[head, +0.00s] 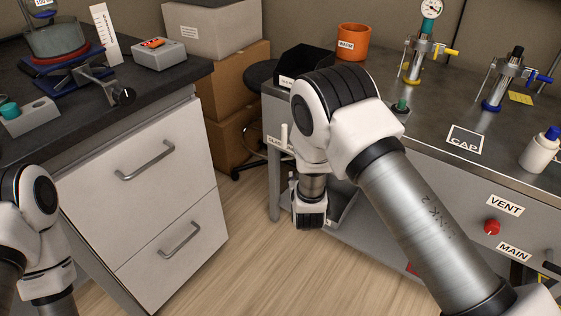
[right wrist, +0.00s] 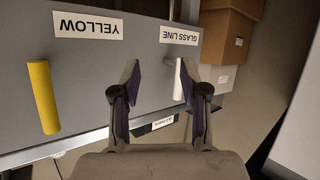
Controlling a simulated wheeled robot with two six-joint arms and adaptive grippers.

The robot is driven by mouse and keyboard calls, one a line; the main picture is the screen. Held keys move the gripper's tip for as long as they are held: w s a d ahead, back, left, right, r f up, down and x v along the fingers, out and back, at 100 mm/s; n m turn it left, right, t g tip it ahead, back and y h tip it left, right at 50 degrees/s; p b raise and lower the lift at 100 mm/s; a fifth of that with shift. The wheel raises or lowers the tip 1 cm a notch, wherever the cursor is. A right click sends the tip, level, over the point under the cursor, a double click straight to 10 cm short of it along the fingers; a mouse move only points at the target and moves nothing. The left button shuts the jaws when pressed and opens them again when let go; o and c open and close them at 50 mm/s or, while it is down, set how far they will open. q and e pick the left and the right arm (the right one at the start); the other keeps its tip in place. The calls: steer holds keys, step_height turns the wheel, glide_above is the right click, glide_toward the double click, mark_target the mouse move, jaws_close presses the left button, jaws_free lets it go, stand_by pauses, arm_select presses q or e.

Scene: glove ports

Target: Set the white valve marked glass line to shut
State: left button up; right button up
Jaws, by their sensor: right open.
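The white valve handle (right wrist: 179,80) stands out from the grey panel by the GLASS LINE label (right wrist: 179,37), which reads upside down in the right wrist view. In the head view the white handle (head: 284,134) looks roughly upright at the left end of the bench front. My right gripper (right wrist: 164,80) is open, its fingers toward the panel. The handle shows between the fingertips, close to the right-hand finger, which partly covers it; I cannot tell whether they touch. My left arm shows at the lower left of the head view, its gripper out of frame.
A yellow handle (right wrist: 43,97) by the YELLOW label (right wrist: 88,26) is on the same panel, left of the gripper. Cardboard boxes (right wrist: 226,45) stand beyond the bench end. A red knob (head: 492,227) sits under VENT. Open floor lies between bench and drawers (head: 150,180).

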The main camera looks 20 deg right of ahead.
mark_target(285, 130)
steer(key=w+r+t+b, duration=0.1)
steer(key=w+r+b, duration=0.1)
steer(key=w, duration=0.3)
steer(key=w+r+m+t+h+b, duration=0.1)
steer(key=w+r+t+b, duration=0.1)
steer(key=w, duration=0.3)
steer(key=w+r+t+h+b, duration=0.1)
steer(key=w+r+b, duration=0.1)
steer(key=w, duration=0.3)
steer(key=shift+w+a+r+m+t+b, duration=0.15)
steer(key=shift+w+m+t+b, duration=0.15)
steer(key=shift+m+b, duration=0.1)
arm_select(q)
step_height(285, 130, down, 10)
steer(key=shift+s, duration=0.2)
arm_select(e)
jaws_close()
